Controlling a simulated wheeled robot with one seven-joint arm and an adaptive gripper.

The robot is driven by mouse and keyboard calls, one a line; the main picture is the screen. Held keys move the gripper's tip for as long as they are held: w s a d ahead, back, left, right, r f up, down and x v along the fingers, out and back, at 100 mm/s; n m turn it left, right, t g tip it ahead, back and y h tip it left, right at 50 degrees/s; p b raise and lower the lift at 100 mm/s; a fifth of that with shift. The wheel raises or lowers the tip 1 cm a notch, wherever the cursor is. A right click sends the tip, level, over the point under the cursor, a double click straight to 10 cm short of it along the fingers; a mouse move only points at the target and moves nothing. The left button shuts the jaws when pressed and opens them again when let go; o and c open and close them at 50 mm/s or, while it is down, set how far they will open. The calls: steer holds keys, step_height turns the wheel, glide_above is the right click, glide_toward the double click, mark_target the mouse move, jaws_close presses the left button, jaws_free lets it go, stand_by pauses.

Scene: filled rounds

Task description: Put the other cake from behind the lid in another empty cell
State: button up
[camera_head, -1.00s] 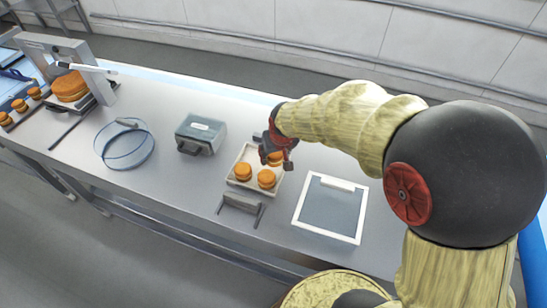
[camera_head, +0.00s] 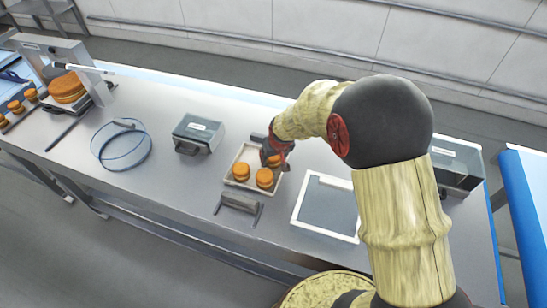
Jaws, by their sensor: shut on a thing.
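A pale tray (camera_head: 229,181) stands mid-table. Two orange cakes, one at the front left (camera_head: 241,171) and one at the front right (camera_head: 264,178), sit in it. My gripper (camera_head: 274,160) is over the tray's back right part, shut on a third orange cake (camera_head: 274,161). I cannot tell whether that cake touches the tray floor. My gripper and wrist hide part of the tray's back, so its cells do not show clearly. A flat white-framed panel (camera_head: 319,235) lies right of the tray; I cannot tell whether it is the lid.
A grey box (camera_head: 198,132) and a clear hoop (camera_head: 121,146) stand left of the tray. A grey handled tool (camera_head: 239,203) lies in front of it. At the far left are a large cake (camera_head: 67,88) and several small ones. Another grey box (camera_head: 456,166) stands at the right.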

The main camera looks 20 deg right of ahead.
steer(key=shift+f, duration=0.1)
steer(key=o, duration=0.5)
steer(key=shift+r, duration=0.25)
steer(key=s+f+p+v, duration=0.1)
steer(key=s+v, duration=0.1)
steer(key=v, duration=1.1)
steer(key=s+f+v, duration=0.1)
steer(key=s+v, duration=0.2)
steer(key=v, duration=1.1)
steer(key=s+r, duration=0.2)
steer(key=s, duration=0.5)
steer(key=s+r+t, duration=0.1)
steer(key=s+r, duration=0.1)
steer(key=s, duration=0.6)
steer(key=shift+r, duration=0.3)
